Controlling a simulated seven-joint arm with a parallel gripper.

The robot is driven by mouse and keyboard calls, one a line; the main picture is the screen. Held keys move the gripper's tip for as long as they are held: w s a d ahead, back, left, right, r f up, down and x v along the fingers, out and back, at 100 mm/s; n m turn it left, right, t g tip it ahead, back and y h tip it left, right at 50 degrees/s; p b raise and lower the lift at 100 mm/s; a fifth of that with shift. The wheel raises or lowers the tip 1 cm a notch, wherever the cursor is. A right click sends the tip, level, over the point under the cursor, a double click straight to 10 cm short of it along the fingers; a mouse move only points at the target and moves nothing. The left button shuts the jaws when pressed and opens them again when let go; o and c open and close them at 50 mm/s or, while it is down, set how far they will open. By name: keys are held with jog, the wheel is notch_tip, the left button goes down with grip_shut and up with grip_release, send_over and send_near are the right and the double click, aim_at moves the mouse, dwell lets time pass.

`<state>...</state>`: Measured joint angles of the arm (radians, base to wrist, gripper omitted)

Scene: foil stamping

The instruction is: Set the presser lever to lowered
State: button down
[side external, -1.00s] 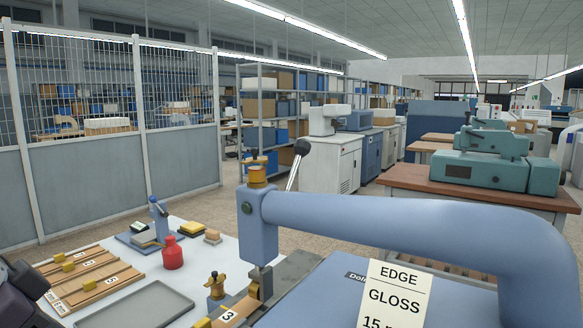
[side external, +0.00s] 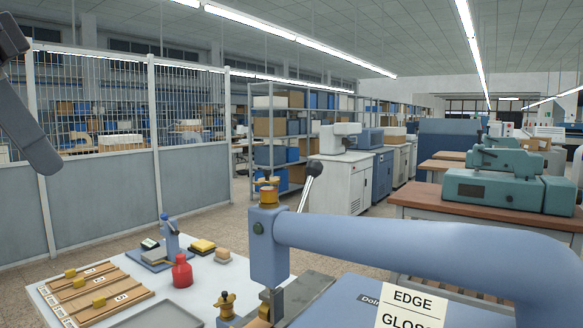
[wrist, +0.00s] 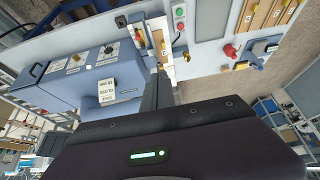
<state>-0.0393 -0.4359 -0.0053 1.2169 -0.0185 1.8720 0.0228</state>
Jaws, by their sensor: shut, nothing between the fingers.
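The presser lever (side external: 305,187) is a metal rod with a dark ball knob. In the side view it rises behind the blue press head (side external: 268,243), with its knob up and leaning right. Its lower end is hidden behind the press. My gripper (side external: 42,160) shows as a dark grey part at the upper left of the side view, well apart from the lever. In the wrist view my gripper (wrist: 158,88) is shut and empty, with the blue press body (wrist: 75,68) at left. I cannot make out the lever surely in the wrist view.
The press's thick blue arm (side external: 420,243) curves across the right, with a paper label (side external: 412,305) below. On the white table are a red bottle (side external: 182,272), a small blue stand (side external: 170,240) and wooden strips (side external: 85,292). Air above the table's left side is clear.

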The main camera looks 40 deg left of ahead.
aim_at(306, 192)
jog(key=w+d+n+h, duration=0.3)
jog(key=w+h, duration=0.1)
jog(key=w, duration=0.7)
jog(key=w+d+n+h, duration=0.2)
jog(key=w+h, duration=0.2)
jog(key=w, duration=0.7)
jog(key=w+a+f+n+t+h, duration=0.2)
jog(key=w+a+f+n+t, duration=0.2)
jog(key=w+a+n, duration=0.3)
jog(key=w, duration=0.5)
jog(key=shift+h, duration=0.3)
jog(key=x, duration=1)
